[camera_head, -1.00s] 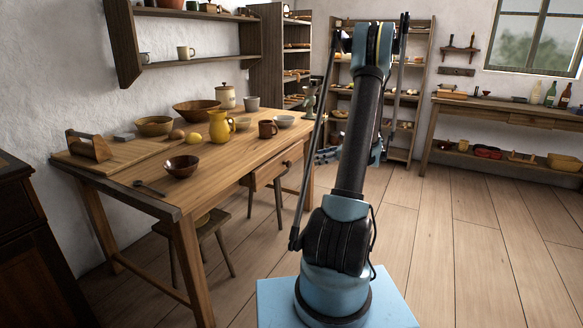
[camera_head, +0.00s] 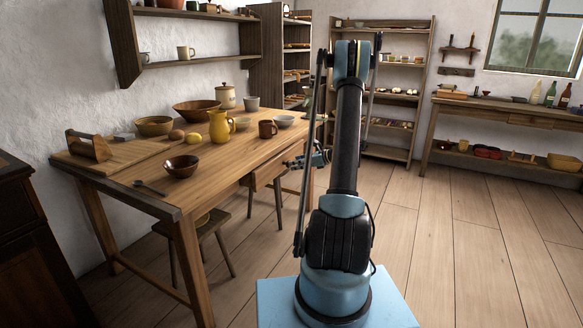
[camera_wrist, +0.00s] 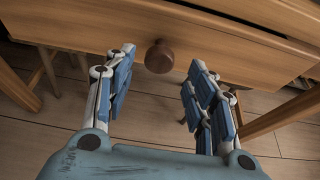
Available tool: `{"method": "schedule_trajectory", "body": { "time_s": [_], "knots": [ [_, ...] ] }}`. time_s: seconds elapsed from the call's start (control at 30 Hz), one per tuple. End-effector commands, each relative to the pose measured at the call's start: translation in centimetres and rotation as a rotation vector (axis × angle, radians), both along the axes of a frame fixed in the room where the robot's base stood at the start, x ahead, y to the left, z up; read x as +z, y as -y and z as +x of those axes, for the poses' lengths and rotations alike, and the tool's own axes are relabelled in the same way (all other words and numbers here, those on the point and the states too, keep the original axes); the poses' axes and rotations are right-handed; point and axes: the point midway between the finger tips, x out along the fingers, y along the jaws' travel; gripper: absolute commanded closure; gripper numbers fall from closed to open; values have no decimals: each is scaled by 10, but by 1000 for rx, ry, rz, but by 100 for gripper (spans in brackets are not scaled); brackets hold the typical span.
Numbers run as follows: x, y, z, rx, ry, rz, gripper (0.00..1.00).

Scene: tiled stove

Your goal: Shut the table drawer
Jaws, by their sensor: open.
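The wooden table (camera_head: 190,199) stands at the left, and its drawer (camera_head: 264,177) sticks out from the right side under the top. In the wrist view the drawer front (camera_wrist: 85,30) spans the picture, with a round dark knob (camera_wrist: 159,57) at its middle. An open gap shows behind its top edge at the upper right. My gripper (camera_wrist: 161,72) is open and empty, with one finger on each side of the knob and apart from it. In the head view my gripper (camera_head: 306,160) is at the drawer front, partly hidden behind my arm, and the knob is hidden.
A yellow jug (camera_head: 220,127), a brown mug (camera_head: 267,129) and several bowls stand on the table. A stool (camera_head: 205,232) is under it. Shelves (camera_head: 395,90) and a workbench (camera_head: 505,115) are at the back. The floor at the right is clear.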

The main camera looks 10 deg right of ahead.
Motion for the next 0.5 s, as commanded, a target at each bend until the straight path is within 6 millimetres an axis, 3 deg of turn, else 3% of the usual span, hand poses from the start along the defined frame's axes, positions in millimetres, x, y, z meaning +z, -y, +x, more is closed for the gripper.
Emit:
{"method": "schedule_trajectory", "body": {
  "time_s": [0.2, 0.5],
  "knots": [
    [-11, -22, 15, 3, 1, -1, 50],
    [-15, -29, 21, 0, 1, -1, 50]
  ]
}}
